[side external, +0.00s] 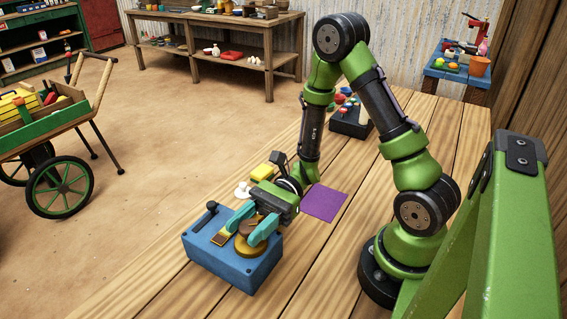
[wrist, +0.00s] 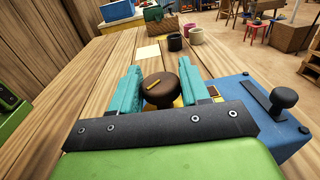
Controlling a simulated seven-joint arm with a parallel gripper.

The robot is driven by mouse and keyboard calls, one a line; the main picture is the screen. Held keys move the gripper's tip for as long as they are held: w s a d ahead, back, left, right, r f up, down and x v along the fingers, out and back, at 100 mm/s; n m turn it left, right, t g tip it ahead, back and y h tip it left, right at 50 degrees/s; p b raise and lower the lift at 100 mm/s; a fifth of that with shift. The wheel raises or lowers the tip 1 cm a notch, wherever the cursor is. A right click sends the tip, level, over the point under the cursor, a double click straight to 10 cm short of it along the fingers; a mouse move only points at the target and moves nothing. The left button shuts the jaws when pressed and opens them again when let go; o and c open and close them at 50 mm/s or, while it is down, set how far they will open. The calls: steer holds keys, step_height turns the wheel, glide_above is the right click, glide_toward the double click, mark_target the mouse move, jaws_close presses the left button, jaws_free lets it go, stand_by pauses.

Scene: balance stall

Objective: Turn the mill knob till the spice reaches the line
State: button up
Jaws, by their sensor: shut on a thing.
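The mill is a blue box (side external: 215,262) at the table's edge in the side external view; part of it shows at right in the wrist view (wrist: 245,90). Its round brown knob (wrist: 158,88), with a yellow mark on top, stands above a brass-coloured round base (side external: 249,249). My gripper (side external: 255,232) has teal fingers, one on each side of the knob, and is shut on it. A narrow brown strip (side external: 223,233) lies on the box top beside the knob; I cannot make out a spice level or a line there.
A black-handled lever (side external: 206,214) stands on the box, left of the knob. A purple mat (side external: 324,203), a yellow block (side external: 262,172) and a dark tray (side external: 350,124) are behind on the table. In the wrist view, cups (wrist: 175,42) stand beyond the knob.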

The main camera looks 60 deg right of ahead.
steer(key=shift+r+m+t, duration=0.2)
steer(key=shift+m+t, duration=0.4)
steer(key=shift+t, duration=0.3)
steer(key=o, duration=0.9)
steer(key=shift+d+f, duration=0.1)
steer(key=s+d, duration=0.1)
steer(key=d, duration=0.4)
steer(key=s+d, duration=0.1)
steer(key=d, duration=0.5)
steer(key=s+d, duration=0.1)
steer(key=d, duration=0.4)
steer(key=shift+s+d, duration=0.15)
steer(key=shift+d, duration=0.05)
